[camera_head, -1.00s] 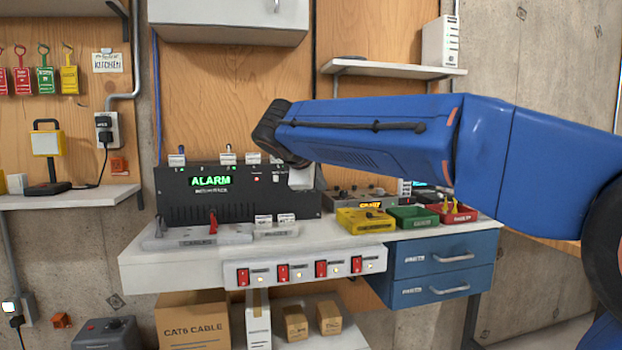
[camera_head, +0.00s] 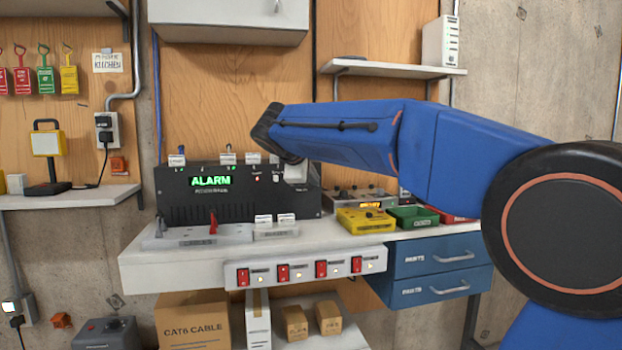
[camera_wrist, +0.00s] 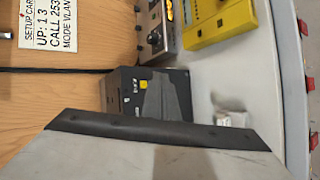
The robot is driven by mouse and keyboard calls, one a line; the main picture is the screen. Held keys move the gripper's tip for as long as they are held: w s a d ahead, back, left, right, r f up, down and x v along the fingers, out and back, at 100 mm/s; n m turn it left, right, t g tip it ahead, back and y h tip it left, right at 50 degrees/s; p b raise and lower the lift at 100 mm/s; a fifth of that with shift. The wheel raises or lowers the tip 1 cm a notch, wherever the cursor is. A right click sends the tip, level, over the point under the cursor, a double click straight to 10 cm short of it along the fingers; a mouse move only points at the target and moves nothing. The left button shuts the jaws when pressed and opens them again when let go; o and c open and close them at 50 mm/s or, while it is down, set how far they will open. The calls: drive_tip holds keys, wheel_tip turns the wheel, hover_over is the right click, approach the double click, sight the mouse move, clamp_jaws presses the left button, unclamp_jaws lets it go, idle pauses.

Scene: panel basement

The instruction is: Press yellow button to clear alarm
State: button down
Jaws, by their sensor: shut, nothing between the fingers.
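The black alarm unit (camera_head: 240,208) stands on the white bench, with a green lit "ALARM" display (camera_head: 210,181) on its front. In the wrist view, part of a black box (camera_wrist: 122,98) shows, with a small yellow square button (camera_wrist: 143,85) on it. I cannot make out the yellow button in the head view, where my wrist covers the unit's right end. My gripper (camera_head: 296,173) is shut and empty, just in front of the unit's upper right end. In the wrist view, a large grey part of mine fills the bottom. Contact with the button cannot be seen.
A yellow tray (camera_head: 365,221) and a green tray (camera_head: 413,216) stand right of the unit, near a grey knobbed device (camera_head: 345,196). A red lever (camera_head: 213,224) stands in front of the unit. A strip of red switches (camera_head: 305,270) runs along the bench front.

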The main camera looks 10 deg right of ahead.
drive_tip(key=shift+w, duration=0.85)
drive_tip(key=shift+w, duration=0.1)
idle(1.5)
drive_tip(key=shift+w, duration=0.3)
drive_tip(key=shift+w, duration=0.35)
idle(0.7)
drive_tip(key=shift+s, duration=0.75)
drive_tip(key=shift+s, duration=0.15)
drive_tip(key=s, duration=0.4)
drive_tip(key=shift+s, duration=0.35)
